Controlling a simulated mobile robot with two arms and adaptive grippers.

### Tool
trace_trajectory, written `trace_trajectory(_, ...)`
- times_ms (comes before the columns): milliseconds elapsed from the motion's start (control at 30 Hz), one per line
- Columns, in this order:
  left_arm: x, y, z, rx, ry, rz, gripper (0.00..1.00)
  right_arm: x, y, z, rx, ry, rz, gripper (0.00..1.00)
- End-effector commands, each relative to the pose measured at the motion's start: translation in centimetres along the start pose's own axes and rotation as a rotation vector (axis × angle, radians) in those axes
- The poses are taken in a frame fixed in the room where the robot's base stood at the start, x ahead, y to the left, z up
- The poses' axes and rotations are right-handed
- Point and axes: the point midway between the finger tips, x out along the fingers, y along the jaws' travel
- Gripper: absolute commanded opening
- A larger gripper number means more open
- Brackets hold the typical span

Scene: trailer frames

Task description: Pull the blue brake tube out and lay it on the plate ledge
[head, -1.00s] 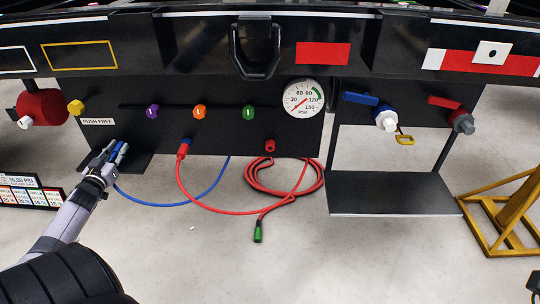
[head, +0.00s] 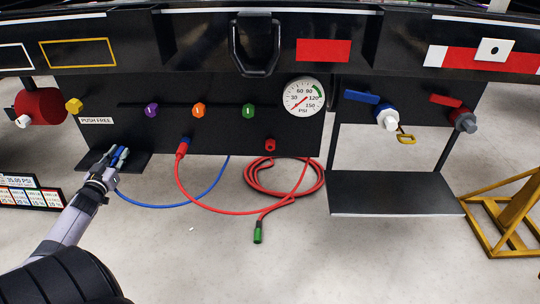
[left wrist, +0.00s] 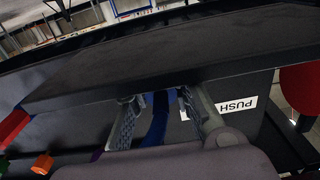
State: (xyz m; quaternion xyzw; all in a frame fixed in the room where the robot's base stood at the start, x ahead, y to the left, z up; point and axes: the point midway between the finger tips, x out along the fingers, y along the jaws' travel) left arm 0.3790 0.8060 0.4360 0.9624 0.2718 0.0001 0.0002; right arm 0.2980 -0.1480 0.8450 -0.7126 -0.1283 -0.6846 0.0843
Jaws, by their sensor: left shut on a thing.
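The blue brake tube (head: 150,206) hangs in a loop from behind the black panel down past the floor and up to my left gripper. My left gripper (head: 118,157) is shut on the tube near its end, over the small black plate ledge (head: 138,162) at the left of the panel. In the left wrist view my fingers (left wrist: 160,118) stand on both sides of a blue length of tube (left wrist: 160,112), close to the dark ledge (left wrist: 200,50). Whether the tube touches the ledge, I cannot tell. My right gripper is not in view.
A red hose (head: 215,209) hangs in front of the panel, with a coil and a green end (head: 257,233). Coloured knobs and a gauge (head: 304,97) are above. A larger black shelf (head: 390,193) is at right, a yellow stand (head: 500,215) beyond it.

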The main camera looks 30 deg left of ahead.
Motion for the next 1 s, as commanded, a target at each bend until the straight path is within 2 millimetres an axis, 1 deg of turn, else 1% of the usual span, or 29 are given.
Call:
trace_trajectory(533,0.0,0.0,0.3,0.0,0.0,0.0,0.0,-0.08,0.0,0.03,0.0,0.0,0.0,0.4)
trace_trajectory(567,0.0,0.0,0.24,0.0,0.001,0.0,0.23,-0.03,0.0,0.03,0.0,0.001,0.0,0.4)
trace_trajectory(867,-0.01,0.0,0.25,0.0,0.0,0.0,0.43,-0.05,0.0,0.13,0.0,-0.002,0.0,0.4)
trace_trajectory(900,-0.01,0.0,0.25,0.0,0.0,0.0,0.44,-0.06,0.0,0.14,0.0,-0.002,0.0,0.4)
trace_trajectory(1000,-0.01,0.0,0.26,0.0,0.0,0.0,0.44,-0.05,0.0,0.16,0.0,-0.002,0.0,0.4)
